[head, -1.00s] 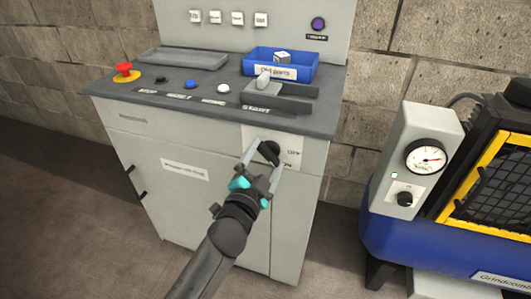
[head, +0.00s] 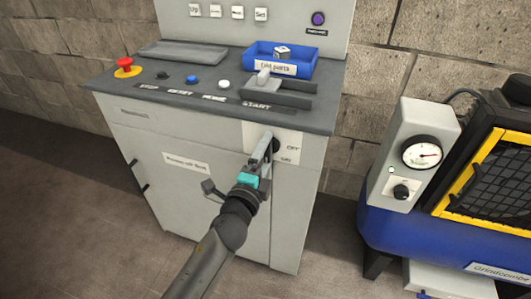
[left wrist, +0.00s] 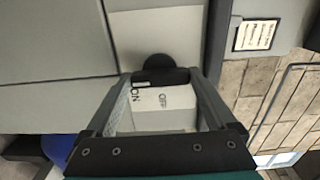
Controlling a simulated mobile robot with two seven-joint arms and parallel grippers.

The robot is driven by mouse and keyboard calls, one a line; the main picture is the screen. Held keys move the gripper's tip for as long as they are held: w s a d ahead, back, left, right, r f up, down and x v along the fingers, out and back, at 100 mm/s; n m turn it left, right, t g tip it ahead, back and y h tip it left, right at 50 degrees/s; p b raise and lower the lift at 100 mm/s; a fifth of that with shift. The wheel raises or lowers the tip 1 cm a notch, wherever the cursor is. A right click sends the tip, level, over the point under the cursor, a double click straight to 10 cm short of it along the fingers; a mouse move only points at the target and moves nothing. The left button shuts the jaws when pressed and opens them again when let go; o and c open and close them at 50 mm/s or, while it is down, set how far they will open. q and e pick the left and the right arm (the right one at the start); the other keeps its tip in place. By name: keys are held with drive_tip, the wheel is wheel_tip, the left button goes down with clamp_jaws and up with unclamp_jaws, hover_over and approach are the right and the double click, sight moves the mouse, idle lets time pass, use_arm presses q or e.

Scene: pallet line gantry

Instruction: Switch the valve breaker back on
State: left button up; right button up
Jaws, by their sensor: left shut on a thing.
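The breaker is a round black knob (head: 276,146) on a pale plate (head: 290,139) on the grey cabinet's front. The plate is marked OFF, with ON below it. My left gripper (head: 266,148) is at the knob and partly hides it in the head view. In the left wrist view, the fingers (left wrist: 167,78) lie on either side of the knob's black grip bar (left wrist: 162,75), shut on it. The ON and OFF labels show between the fingers there. I cannot tell surely which mark the knob points to. My right gripper is not in view.
The cabinet's sloping top (head: 205,80) overhangs above the knob, with a red stop button (head: 125,63), push buttons and a blue parts bin (head: 283,60). A blue machine with a gauge (head: 422,154) stands to the right. The floor between is clear.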

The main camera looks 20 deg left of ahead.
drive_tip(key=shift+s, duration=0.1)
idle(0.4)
use_arm(q)
drive_tip(key=o, duration=1.1)
drive_tip(key=shift+c, duration=0.2)
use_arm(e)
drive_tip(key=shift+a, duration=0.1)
use_arm(q)
drive_tip(key=shift+s, duration=0.5)
drive_tip(key=s, duration=1.4)
drive_tip(key=shift+a+b, duration=0.25)
drive_tip(key=shift+b, duration=0.2)
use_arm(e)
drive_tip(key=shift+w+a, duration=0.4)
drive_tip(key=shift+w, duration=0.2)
